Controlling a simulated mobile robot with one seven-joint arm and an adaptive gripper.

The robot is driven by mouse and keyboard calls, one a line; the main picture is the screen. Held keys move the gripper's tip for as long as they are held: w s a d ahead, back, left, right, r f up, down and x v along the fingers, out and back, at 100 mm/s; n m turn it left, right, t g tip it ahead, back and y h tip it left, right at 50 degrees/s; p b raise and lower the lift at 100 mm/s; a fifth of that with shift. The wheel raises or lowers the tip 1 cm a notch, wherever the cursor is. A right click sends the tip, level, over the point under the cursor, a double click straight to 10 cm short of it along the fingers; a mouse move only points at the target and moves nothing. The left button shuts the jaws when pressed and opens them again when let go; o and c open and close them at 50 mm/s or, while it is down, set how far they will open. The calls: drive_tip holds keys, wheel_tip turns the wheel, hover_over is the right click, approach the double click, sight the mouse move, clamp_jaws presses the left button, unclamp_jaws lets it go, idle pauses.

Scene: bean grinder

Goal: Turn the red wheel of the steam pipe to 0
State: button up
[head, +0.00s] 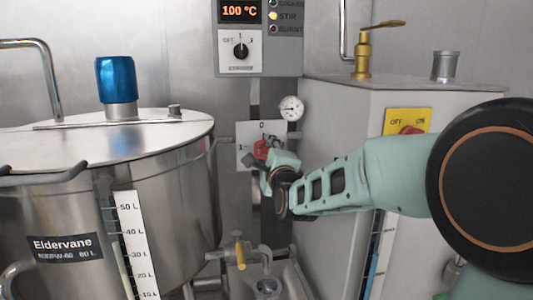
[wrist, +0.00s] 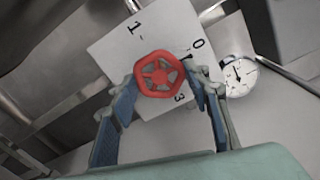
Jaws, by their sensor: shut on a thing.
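The red wheel (wrist: 159,75) of the steam pipe is in front of a white scale plate (wrist: 118,42) marked 0, 1 and 3. In the wrist view my gripper (wrist: 160,88) has one blue-padded finger at each side of the wheel, and the jaws are shut on its rim. In the head view the wheel (head: 261,149) shows partly behind my gripper (head: 264,162), in front of the plate (head: 245,140). The 0 is at the top of the plate and the 1 at its left.
A round gauge (head: 291,108) is just above and right of the plate. A large steel kettle (head: 165,190) stands to the left and a grey cabinet (head: 335,120) to the right. A control box (head: 258,50) reading 100 °C hangs above. A yellow-handled tap (head: 239,252) is below.

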drive_tip(key=o, duration=1.1)
drive_tip(key=shift+v, duration=3.8)
drive_tip(key=shift+r, duration=0.1)
